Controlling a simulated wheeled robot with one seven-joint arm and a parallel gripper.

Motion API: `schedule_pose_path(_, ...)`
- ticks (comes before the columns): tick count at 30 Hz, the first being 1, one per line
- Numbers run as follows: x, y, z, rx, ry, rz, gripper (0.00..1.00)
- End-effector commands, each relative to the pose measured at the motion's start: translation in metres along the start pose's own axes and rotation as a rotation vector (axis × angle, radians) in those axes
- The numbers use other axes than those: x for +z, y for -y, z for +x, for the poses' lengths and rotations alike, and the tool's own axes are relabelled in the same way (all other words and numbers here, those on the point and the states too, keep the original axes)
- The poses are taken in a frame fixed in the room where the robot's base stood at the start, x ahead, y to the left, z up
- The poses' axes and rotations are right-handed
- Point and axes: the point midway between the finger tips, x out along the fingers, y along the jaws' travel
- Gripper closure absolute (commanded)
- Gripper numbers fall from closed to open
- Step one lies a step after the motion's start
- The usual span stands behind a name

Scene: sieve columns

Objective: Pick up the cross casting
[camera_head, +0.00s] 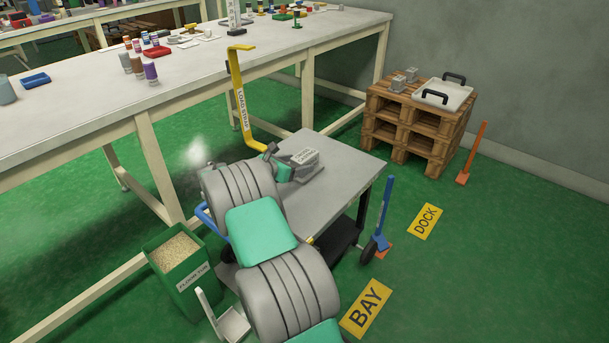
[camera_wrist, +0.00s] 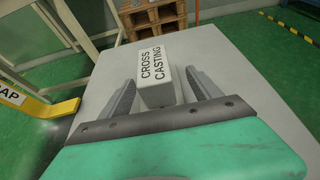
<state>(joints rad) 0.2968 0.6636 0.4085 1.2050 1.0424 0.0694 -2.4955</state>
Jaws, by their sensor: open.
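The cross casting (camera_head: 305,157) is a grey block with a black-lettered label, on the grey top of a wheeled cart (camera_head: 350,160). In the wrist view the casting (camera_wrist: 155,72) lies ahead with its label facing up. My gripper (camera_head: 286,164) is at its near end. In the wrist view my gripper (camera_wrist: 161,80) is open, with one finger on each side of the casting's near part. Gaps show between the fingers and the block. The casting's lower side is hidden.
A long workbench (camera_head: 80,90) with bottles and trays stands left. A yellow bracket (camera_head: 237,95) stands between bench and cart. A green floor bin (camera_head: 180,285) stands front left. Stacked pallets (camera_head: 405,120) bear a white tray (camera_head: 443,95). A blue post (camera_head: 384,215) stands right of the cart.

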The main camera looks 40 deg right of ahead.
Motion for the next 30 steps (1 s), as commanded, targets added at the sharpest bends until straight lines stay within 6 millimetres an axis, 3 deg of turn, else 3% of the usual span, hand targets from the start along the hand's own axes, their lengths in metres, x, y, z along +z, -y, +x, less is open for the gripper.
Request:
schedule_pose_path(6, -0.012, -0.007, 0.039, 0.000, -0.002, 0.003, 0.27)
schedule_pose_path(9, -0.008, -0.007, 0.052, 0.000, -0.002, 0.004, 0.27)
schedule_pose_path(17, -0.004, -0.008, 0.056, 0.003, -0.003, 0.003, 0.27)
schedule_pose_path(30, -0.005, -0.008, 0.056, 0.003, -0.004, 0.003, 0.62)
